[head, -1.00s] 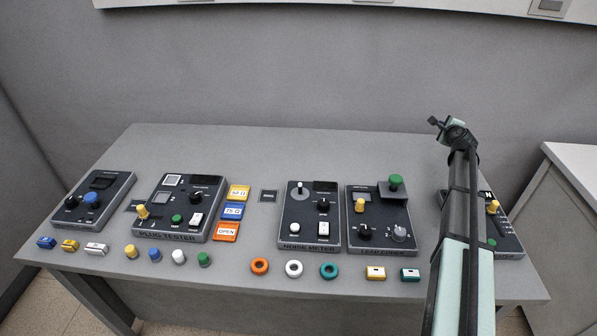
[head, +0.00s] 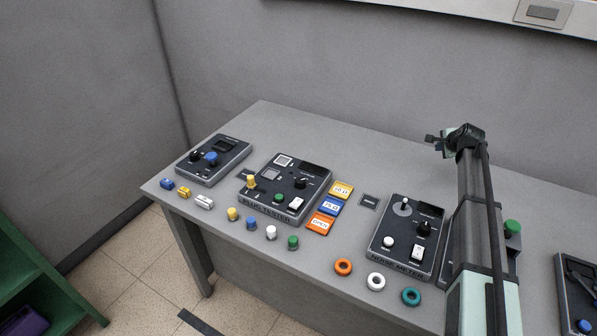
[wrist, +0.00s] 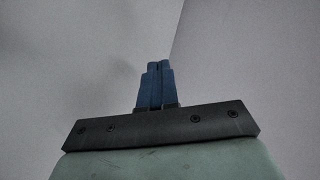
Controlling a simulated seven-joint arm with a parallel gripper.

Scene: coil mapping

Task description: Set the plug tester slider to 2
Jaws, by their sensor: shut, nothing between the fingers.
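The plug tester (head: 285,188) is a dark box with its name on the front edge, left of the middle of the table in the head view. On it are a yellow knob (head: 251,182) at the left, which looks like the slider handle, a green button (head: 279,198), a black knob (head: 300,183) and a white rocker switch (head: 295,204). The slider's scale marks are too small to read. My gripper (head: 432,142) is raised over the back of the table, right of the tester and well apart from it. In the wrist view its blue fingers (wrist: 157,82) are together and empty, facing plain grey walls.
The noise meter (head: 408,238) stands right of the tester. Yellow, blue and orange tags (head: 330,205) lie between them. Another dark box (head: 213,160) is at the far left. Small coloured pegs and rings line the front edge. The table's back strip is clear.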

